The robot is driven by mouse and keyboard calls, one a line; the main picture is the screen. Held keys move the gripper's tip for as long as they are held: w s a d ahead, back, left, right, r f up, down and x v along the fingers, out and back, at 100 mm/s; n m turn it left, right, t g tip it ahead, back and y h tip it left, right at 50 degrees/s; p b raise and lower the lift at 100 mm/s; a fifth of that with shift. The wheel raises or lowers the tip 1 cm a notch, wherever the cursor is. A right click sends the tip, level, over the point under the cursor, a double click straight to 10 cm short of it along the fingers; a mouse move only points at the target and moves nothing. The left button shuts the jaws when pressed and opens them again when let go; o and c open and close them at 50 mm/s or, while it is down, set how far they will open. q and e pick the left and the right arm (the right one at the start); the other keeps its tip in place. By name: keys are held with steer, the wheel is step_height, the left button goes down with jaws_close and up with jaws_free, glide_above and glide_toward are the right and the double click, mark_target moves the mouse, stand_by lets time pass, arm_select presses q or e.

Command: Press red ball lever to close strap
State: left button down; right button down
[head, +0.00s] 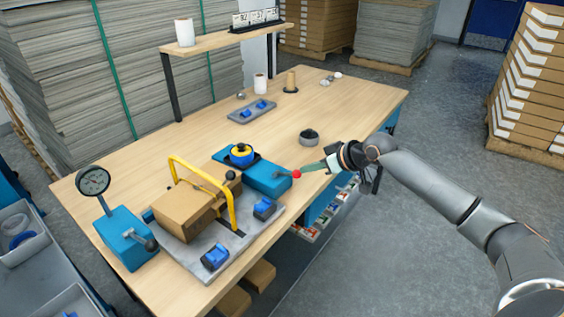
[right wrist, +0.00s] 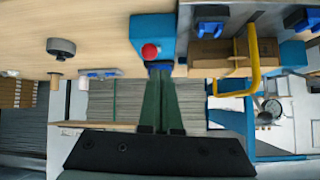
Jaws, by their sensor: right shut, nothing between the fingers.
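The red ball (head: 297,173) is on the end of a short lever at the right end of a blue block (head: 267,178) on the table. In the right wrist view the red ball (right wrist: 150,52) shows against the blue block (right wrist: 152,28). My right gripper (head: 303,168) has its green fingers together and empty, with the tips right beside the ball; I cannot tell whether they touch it. In the wrist view the fingertips (right wrist: 159,68) are just below the ball. A cardboard box (head: 187,208) sits under a yellow arched bar (head: 205,180). My left gripper is out of view.
A grey plate (head: 190,258) with blue clamps (head: 215,256) lies around the box. A gauge (head: 93,181) on a blue base stands left. A dark round pot (head: 309,137) is behind my right gripper. Bare wooden table (head: 345,102) extends toward the back right.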

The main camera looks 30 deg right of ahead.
steer(key=r, duration=0.1)
steer(key=w+d+r, duration=0.1)
steer(key=r, duration=0.1)
steer(key=w+d+r, duration=0.1)
steer(key=r, duration=0.1)
glide_above(287, 174)
steer(key=d, duration=0.1)
step_height(287, 174, down, 6)
steer(key=r, duration=0.1)
steer(key=s+f, duration=0.1)
steer(key=f+p, duration=0.1)
steer(key=shift+s+d+f, duration=0.35)
steer(key=shift+s, duration=0.05)
steer(key=shift+s+f, duration=0.25)
